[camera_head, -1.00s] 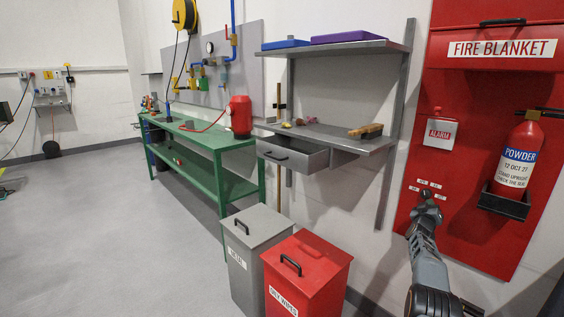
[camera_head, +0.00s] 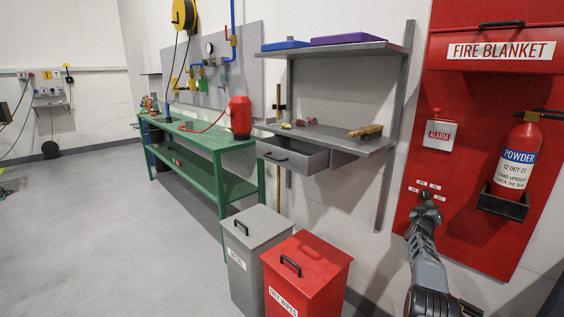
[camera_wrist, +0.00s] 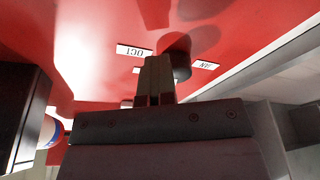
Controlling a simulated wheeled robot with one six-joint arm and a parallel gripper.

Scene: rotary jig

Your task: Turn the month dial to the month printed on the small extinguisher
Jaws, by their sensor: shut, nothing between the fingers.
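A red extinguisher (camera_head: 515,160) stands in a black bracket on the red panel at the right of the head view. Its label reads POWDER, 12 OCT 27. The month dial's dark round knob (camera_wrist: 181,64) shows in the wrist view, beside and partly behind my fingers. A label reading OCT (camera_wrist: 134,51) appears upside down on one side of it. Another label (camera_wrist: 206,65), partly legible, is on the other side. My gripper (camera_head: 427,195) is shut and empty at the dial, its fingertips close against the knob. Contact and the dial's pointer cannot be made out.
The red panel (camera_head: 470,225) also carries an alarm box (camera_head: 440,134) and a fire blanket case (camera_head: 495,50). A grey shelf unit with a drawer (camera_head: 292,154) is to the left. Red (camera_head: 310,275) and grey (camera_head: 250,265) bins stand below. The floor at left is open.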

